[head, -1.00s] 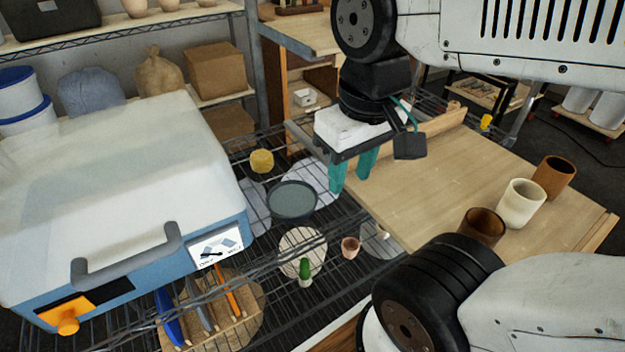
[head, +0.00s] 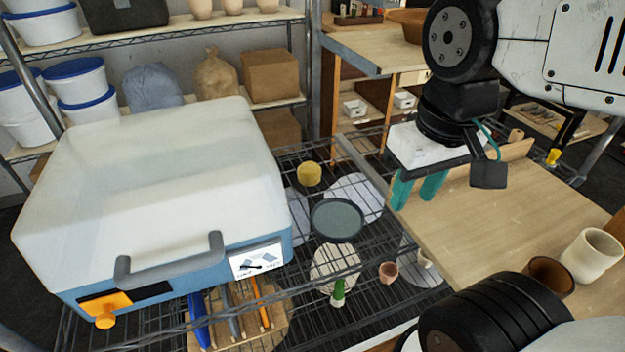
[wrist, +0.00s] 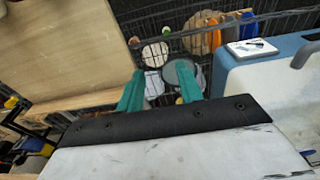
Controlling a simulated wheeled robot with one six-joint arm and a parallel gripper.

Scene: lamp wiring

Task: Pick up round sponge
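The round sponge (head: 309,174) is a small yellow disc-like piece near the back of the wire rack, just right of the white and blue kiln-like box, in the head view. My gripper (head: 418,190) has two teal fingers pointing down, held apart with nothing between them. It hangs to the right of the sponge, above the left edge of the wooden board. In the wrist view the teal fingers (wrist: 166,92) are also spread and empty.
The white and blue box (head: 150,190) fills the left side. A dark round dish (head: 337,220) sits in front of the sponge. Cups (head: 592,255) stand on the wooden board (head: 490,220) at right. Tools (head: 232,318) lie at the front of the rack.

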